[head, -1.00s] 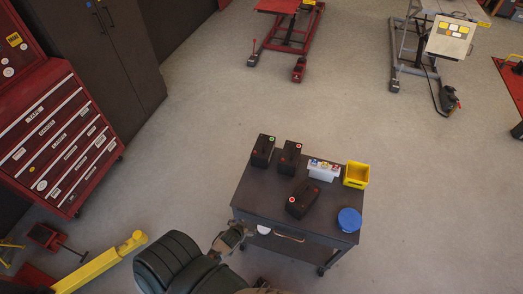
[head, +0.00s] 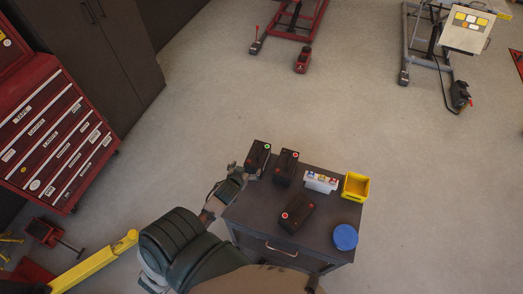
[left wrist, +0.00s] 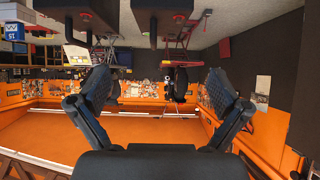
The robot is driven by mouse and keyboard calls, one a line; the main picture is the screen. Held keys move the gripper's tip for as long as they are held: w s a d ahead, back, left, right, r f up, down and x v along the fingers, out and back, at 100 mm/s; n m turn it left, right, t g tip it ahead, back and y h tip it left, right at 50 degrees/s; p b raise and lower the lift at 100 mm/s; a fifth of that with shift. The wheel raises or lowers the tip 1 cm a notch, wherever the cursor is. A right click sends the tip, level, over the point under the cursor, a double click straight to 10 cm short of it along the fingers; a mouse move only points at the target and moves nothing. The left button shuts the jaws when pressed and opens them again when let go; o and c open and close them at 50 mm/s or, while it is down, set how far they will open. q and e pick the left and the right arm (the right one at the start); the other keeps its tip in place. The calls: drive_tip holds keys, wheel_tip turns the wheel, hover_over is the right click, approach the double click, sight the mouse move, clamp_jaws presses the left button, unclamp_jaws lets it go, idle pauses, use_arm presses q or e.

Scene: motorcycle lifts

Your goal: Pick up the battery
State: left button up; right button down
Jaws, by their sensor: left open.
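Three black batteries stand or lie on a dark cart: one at the back left corner (head: 258,155), one just right of it (head: 286,167), and one nearer the middle (head: 298,212). My left gripper (head: 241,171) is at the cart's left edge, close beside the back left battery. Its fingers are spread with nothing held between them in the left wrist view (left wrist: 160,90). Two dark blocks, which look like batteries, show at the top of that view (left wrist: 78,14) (left wrist: 160,16). Contact with the battery cannot be told. My right gripper is not seen.
The cart top (head: 258,213) also holds a white box with coloured caps (head: 321,182), a yellow bin (head: 355,187) and a blue round object (head: 345,237). A red tool chest (head: 60,140) stands left. The floor beyond the cart is clear up to the lifts.

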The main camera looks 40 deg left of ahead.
sight(255, 158)
use_arm(q)
drive_tip(key=x, duration=0.7)
drive_tip(key=shift+w+a, duration=0.1)
drive_tip(key=shift+w, duration=0.3)
drive_tip(key=x, duration=0.3)
drive_tip(key=shift+a+f, duration=0.25)
drive_tip(key=shift+a, duration=0.1)
drive_tip(key=shift+x, duration=0.8)
drive_tip(key=shift+w+f, duration=0.1)
drive_tip(key=shift+f, duration=0.15)
drive_tip(key=shift+w+f, duration=1.1)
drive_tip(key=shift+f, duration=0.1)
drive_tip(key=shift+w+f, duration=0.2)
drive_tip(key=shift+w, duration=0.1)
drive_tip(key=shift+w+a+f, duration=0.1)
drive_tip(key=shift+f, duration=0.05)
drive_tip(key=shift+a, duration=0.2)
drive_tip(key=c, duration=1.5)
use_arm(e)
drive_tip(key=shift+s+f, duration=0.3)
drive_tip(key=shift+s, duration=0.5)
